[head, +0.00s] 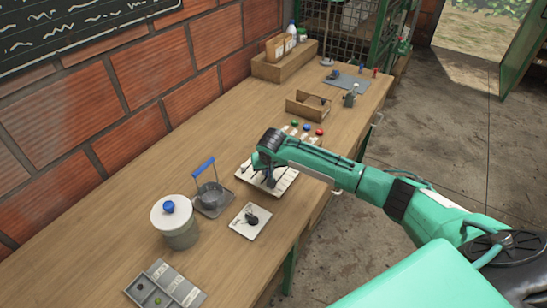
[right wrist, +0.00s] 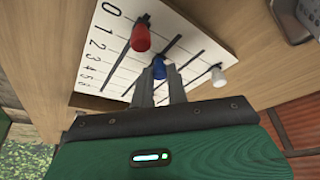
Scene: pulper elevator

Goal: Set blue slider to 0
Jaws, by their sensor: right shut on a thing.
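The white slider board (right wrist: 110,55) shows numbers from 0 downward along its left edge in the right wrist view. In the head view the board (head: 285,182) lies on the workbench, partly hidden under my right arm. The blue slider knob (right wrist: 159,68) is between the fingertips of my right gripper (right wrist: 160,82), which is shut on it. Its row lies well below the 0 row, but the exact number is unclear. A red slider knob (right wrist: 142,38) is to its upper left, and a white slider knob (right wrist: 218,78) is to its right. My left gripper is not in view.
Green (head: 294,122), blue (head: 306,127) and red (head: 320,132) balls lie just beyond the board. Nearer on the wooden bench (head: 110,235) are a small white plate (head: 240,229), a blue-handled holder (head: 204,166), a lidded pot (head: 178,238) and a grey tray (head: 178,287).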

